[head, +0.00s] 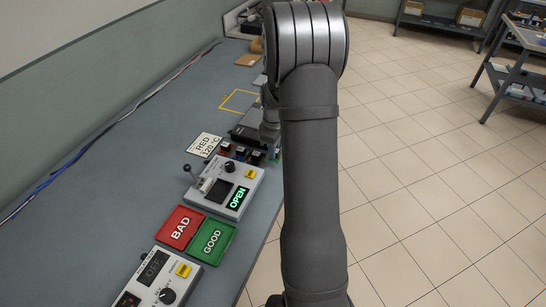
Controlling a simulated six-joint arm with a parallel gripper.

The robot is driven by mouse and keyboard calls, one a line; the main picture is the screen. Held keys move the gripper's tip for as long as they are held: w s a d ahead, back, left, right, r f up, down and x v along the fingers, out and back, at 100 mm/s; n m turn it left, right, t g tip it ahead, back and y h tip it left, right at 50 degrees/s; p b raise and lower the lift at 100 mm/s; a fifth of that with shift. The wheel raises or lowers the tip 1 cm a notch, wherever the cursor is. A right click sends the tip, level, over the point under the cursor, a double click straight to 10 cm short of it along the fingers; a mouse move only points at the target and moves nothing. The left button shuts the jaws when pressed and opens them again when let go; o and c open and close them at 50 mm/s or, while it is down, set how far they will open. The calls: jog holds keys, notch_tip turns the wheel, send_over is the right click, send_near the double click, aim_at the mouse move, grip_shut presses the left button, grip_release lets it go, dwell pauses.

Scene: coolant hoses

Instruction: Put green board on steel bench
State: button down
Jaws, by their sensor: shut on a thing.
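My gripper (269,132) is mostly hidden behind my own arm, at the right edge of the grey bench (110,160). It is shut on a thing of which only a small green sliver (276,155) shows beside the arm. This looks like the green board; its shape and the fingertips are hidden. The grey bench runs along the wall on the left. A separate metal bench (515,60) with a lower shelf stands at the far right. I cannot tell which of the two is the steel bench.
A device with a lit OPEN display (225,187) stands beside several small dark blocks (240,152). Red BAD (180,227) and green GOOD (212,241) trays lie nearer. Another device (157,280) is at the front. A yellow outline (238,100) marks clear bench top.

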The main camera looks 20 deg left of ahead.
jog(key=shift+a+f, duration=0.1)
jog(key=shift+f, duration=1.95)
jog(key=shift+f, duration=0.2)
jog(key=c, duration=1.3)
grip_release()
jog(key=shift+o, duration=0.2)
jog(key=shift+r, duration=0.1)
notch_tip(320, 180, up, 12)
jog(key=shift+r, duration=0.15)
